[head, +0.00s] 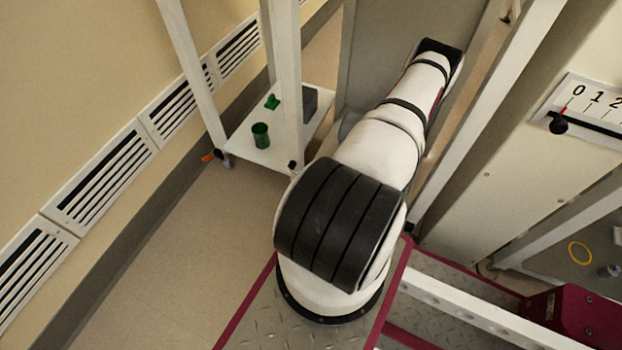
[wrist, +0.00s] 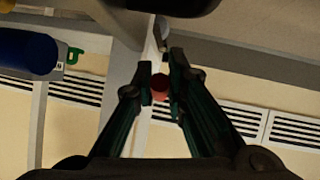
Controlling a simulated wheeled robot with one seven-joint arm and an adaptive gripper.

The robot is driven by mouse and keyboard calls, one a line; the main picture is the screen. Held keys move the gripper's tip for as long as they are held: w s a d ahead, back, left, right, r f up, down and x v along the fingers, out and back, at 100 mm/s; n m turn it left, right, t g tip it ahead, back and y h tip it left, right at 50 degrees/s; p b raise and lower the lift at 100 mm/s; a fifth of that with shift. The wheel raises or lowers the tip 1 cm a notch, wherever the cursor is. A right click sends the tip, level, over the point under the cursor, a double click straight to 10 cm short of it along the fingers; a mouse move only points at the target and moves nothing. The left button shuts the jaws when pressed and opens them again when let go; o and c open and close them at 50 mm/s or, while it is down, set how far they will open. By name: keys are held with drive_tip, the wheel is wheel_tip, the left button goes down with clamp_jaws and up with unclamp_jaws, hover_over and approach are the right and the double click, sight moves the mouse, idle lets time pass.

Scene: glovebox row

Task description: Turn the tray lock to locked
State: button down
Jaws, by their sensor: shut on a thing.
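My gripper (wrist: 160,84) shows in the wrist view with its two dark fingers close together. Between the fingertips is a small round red knob (wrist: 160,88), and the fingers are shut on it. It looks like the tray lock's handle, but its markings and its setting cannot be read. A pale upright post lies just behind the fingertips. In the head view my arm reaches away toward the top, and my gripper and the knob are hidden beyond its far end.
A white cart shelf (head: 252,146) holds a green cup (head: 261,135), a small green piece (head: 271,101) and a dark box (head: 310,102). Wall vents (head: 103,178) run along the left. A numbered scale (head: 590,105) is at right. In the wrist view a blue object (wrist: 28,52) is at left.

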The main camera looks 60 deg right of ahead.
drive_tip(key=c, duration=1.6)
unclamp_jaws()
drive_tip(key=shift+v, duration=3.7)
